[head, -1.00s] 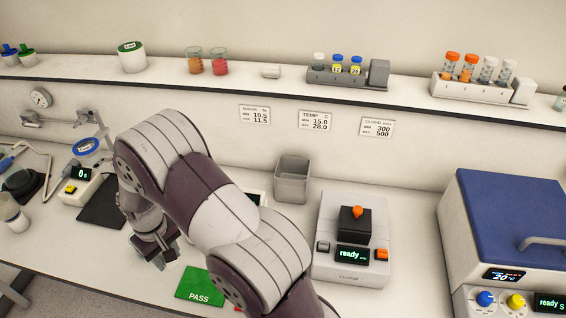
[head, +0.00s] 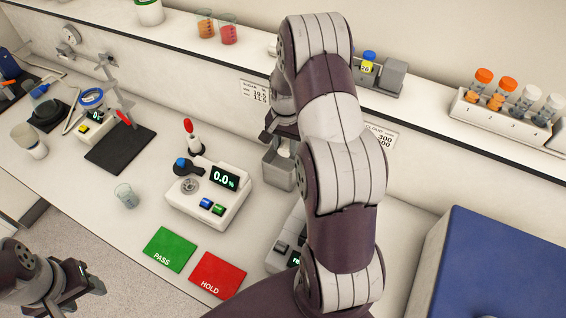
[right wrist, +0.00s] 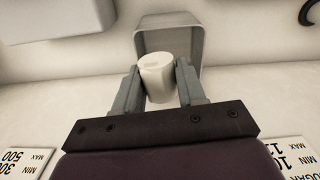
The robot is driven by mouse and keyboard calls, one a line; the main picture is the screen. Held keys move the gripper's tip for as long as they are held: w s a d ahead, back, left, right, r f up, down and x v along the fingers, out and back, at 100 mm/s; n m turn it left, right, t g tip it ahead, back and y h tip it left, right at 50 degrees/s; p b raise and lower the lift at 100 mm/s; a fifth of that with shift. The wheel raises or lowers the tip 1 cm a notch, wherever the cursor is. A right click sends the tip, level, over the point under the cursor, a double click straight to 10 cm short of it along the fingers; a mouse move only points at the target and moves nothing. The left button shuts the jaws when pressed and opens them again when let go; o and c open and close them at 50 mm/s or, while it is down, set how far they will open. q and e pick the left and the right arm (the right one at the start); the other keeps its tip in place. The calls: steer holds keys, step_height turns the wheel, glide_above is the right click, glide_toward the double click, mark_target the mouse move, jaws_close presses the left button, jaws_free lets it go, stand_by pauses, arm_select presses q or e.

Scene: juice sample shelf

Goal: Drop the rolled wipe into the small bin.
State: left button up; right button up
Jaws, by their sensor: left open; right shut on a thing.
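The rolled wipe (right wrist: 157,78) is a short white roll, held between the fingers of my right gripper (right wrist: 160,88) in the right wrist view. The small grey bin (right wrist: 168,40) is open-topped and shows just beyond the wipe. In the head view the bin (head: 277,171) stands on the bench against the back wall, with my right gripper (head: 281,133) at or above its opening. I cannot tell how far the wipe is above the rim. My left gripper (head: 85,283) is open and empty at the lower left.
Green PASS (head: 170,249) and red HOLD (head: 219,275) mats lie in front. A shelf with beakers and an orange-capped vial rack (head: 497,125) runs above.

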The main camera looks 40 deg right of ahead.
steer(key=f+b, duration=0.2)
steer(key=f, duration=0.1)
steer(key=f+b, duration=0.1)
steer(key=shift+d+f, duration=0.25)
steer(key=shift+f, duration=0.1)
steer(key=shift+w+f, duration=0.2)
steer(key=shift+f, duration=0.05)
steer(key=shift+a+r, duration=0.15)
steer(key=shift+r, duration=0.05)
steer(key=o, duration=1.1)
steer(key=shift+s, duration=0.2)
steer(key=shift+w+a, duration=0.15)
steer(key=shift+w, duration=0.1)
steer(key=shift+s, duration=0.1)
steer(key=shift+s, duration=0.1)
